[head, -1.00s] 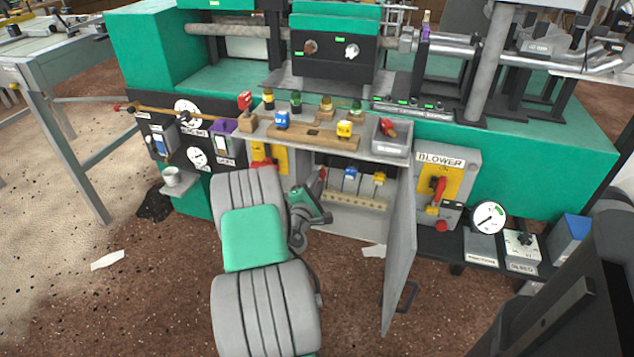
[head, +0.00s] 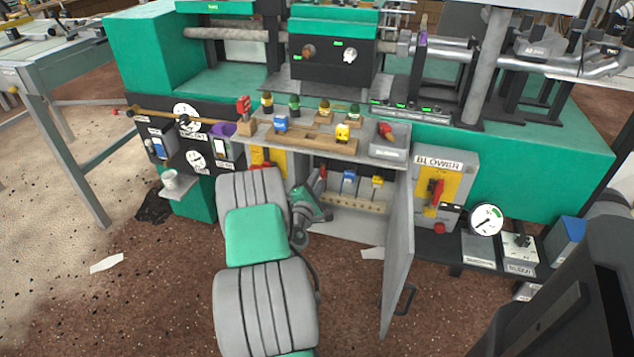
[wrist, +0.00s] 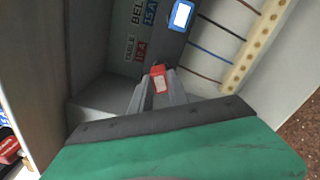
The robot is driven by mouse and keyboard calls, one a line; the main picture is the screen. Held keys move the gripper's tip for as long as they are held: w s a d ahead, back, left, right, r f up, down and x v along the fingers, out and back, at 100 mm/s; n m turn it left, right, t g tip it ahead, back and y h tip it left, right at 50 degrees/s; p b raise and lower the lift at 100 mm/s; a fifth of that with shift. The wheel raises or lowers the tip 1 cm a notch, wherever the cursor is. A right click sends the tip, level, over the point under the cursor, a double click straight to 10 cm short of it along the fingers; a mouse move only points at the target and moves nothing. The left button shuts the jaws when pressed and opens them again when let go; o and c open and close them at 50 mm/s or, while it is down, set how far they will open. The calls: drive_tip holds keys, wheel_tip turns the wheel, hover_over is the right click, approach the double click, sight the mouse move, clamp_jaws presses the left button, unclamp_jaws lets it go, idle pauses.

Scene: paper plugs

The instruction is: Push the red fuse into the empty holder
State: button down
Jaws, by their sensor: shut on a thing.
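The red fuse (wrist: 158,80) is between my gripper's fingertips (wrist: 158,88) in the wrist view, in front of the cabinet's grey back panel. It also shows as a small red spot (head: 322,174) at the left of the open cabinet in the head view. My gripper (head: 318,190) is shut on it, reaching in from the left. The panel label TABLE 10 A (wrist: 136,50) is just above-left of the fuse. The empty holder is not clearly visible; the fuse and fingers cover that spot. I cannot tell whether the fuse touches the holder.
A blue fuse (head: 349,177) and a yellow fuse (head: 378,182) sit in the cabinet, right of my gripper. A beige terminal strip (head: 345,203) with wires runs below. The open grey door (head: 399,245) stands at the right. A shelf (head: 370,155) with fuses overhangs the cabinet.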

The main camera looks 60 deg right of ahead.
drive_tip(key=shift+w+d, duration=0.15)
drive_tip(key=shift+d, duration=0.65)
drive_tip(key=c, duration=1.2)
unclamp_jaws()
drive_tip(key=shift+a, duration=0.1)
drive_tip(key=shift+s+a+b, duration=0.25)
drive_tip(key=shift+a+b, duration=0.1)
drive_tip(key=shift+a, duration=1)
drive_tip(key=shift+s+a+b, duration=0.2)
drive_tip(key=shift+a+b, duration=0.1)
drive_tip(key=shift+a, duration=1)
